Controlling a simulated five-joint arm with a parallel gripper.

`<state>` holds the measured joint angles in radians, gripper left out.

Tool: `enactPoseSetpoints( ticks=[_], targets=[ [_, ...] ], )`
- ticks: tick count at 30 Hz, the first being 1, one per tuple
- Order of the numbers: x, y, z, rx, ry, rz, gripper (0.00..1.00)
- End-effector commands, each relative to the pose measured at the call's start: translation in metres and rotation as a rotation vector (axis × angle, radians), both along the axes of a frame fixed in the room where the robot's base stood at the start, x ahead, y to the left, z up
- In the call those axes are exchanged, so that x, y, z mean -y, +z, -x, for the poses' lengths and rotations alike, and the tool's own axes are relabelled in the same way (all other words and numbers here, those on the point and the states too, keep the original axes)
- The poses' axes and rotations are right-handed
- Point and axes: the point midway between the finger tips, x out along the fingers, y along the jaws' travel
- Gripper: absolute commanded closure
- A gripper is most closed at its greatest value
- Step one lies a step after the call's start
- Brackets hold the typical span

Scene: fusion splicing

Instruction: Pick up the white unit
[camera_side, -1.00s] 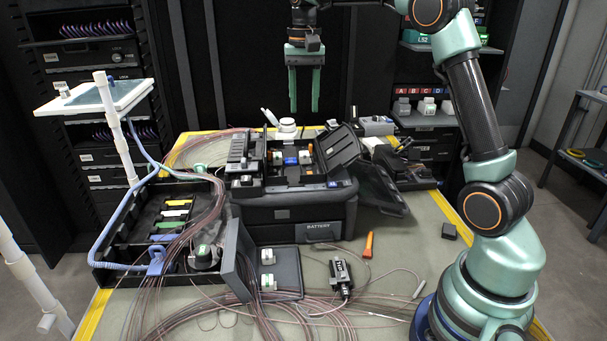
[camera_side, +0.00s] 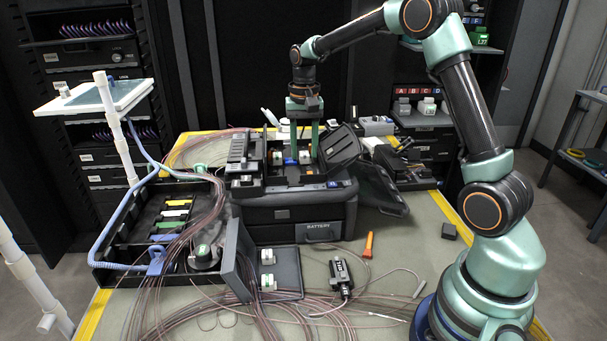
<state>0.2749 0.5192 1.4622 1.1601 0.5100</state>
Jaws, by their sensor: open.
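My gripper (camera_side: 304,147) is open and points straight down over the opened black splicer (camera_side: 285,214). Its two green fingers reach into the splicer's top. A small white unit (camera_side: 305,157) sits there, low between the fingers as seen from this side; I cannot tell whether they touch it. A second small white piece (camera_side: 277,158) with orange beside it sits to the left in the same splicer. More white-and-green units, one farther back (camera_side: 267,256) and one nearer (camera_side: 268,282), lie on a black tray (camera_side: 290,262) in front.
The splicer's raised lid (camera_side: 340,146) stands close to the right of my fingers. A black box (camera_side: 165,215) with coloured strips and looping fibres is at left.

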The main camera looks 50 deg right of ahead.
Motion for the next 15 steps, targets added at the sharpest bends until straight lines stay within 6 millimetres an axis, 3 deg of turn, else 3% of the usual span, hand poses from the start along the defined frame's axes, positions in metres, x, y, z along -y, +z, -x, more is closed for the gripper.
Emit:
enactPoseSetpoints(
  ticks=[6, 7, 10, 15],
  targets=[
    [0.0001, -0.0011, 0.0000, 0.000, 0.000, 0.000, 0.55],
    [0.0001, -0.0010, 0.0000, 0.000, 0.000, 0.000, 0.63],
    [0.0001, -0.0009, 0.0000, 0.000, 0.000, 0.000, 1.00],
    [0.0002, -0.0006, -0.0001, 0.000, 0.000, 0.000, 1.00]
  ],
)
